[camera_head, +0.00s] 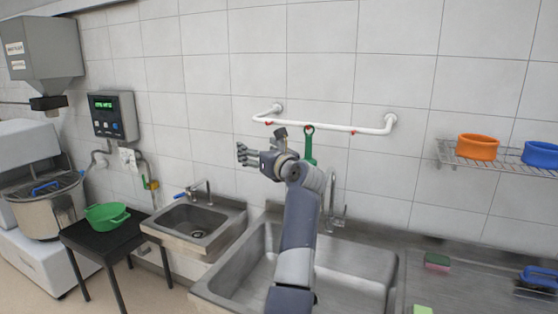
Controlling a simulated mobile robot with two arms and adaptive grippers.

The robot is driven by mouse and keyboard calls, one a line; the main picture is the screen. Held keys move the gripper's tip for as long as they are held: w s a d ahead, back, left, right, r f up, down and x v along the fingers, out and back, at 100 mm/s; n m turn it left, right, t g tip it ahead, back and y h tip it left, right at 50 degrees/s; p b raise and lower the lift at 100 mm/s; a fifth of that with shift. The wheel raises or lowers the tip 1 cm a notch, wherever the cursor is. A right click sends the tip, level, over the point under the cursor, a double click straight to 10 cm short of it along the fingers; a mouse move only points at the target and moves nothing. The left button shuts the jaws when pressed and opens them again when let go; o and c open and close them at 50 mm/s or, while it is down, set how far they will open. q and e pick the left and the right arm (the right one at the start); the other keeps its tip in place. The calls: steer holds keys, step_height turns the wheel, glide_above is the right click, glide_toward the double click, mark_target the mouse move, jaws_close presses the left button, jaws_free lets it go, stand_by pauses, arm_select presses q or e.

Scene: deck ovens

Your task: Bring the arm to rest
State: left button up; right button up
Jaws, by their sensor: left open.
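My left arm (299,222) reaches up from the bottom of the head view, over the large sink. My left gripper (243,154) is at its far end, in front of the tiled wall and pointing left. Its fingers are spread open and nothing shows between them. A green tool (309,143) hangs from the white wall rail (340,126), just right of the wrist and behind it. My right gripper is not in the view.
The large sink (375,268) lies below the arm, with a faucet (338,213) behind it. A small sink (195,225) and a black table with a green colander (107,215) are at left. An orange container (477,147) sits on the wire shelf (500,164) at right.

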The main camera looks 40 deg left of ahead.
arm_select(q)
steer(key=s+a+r+n+g, duration=0.1)
steer(key=s+a+r, duration=0.2)
steer(key=s+a, duration=0.1)
steer(key=shift+a+r+g+y, duration=0.3)
steer(key=shift+a+r+g, duration=0.05)
steer(key=shift+a+g, duration=0.1)
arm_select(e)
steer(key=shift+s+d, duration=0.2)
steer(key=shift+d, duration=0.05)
arm_select(q)
steer(key=shift+s, duration=0.1)
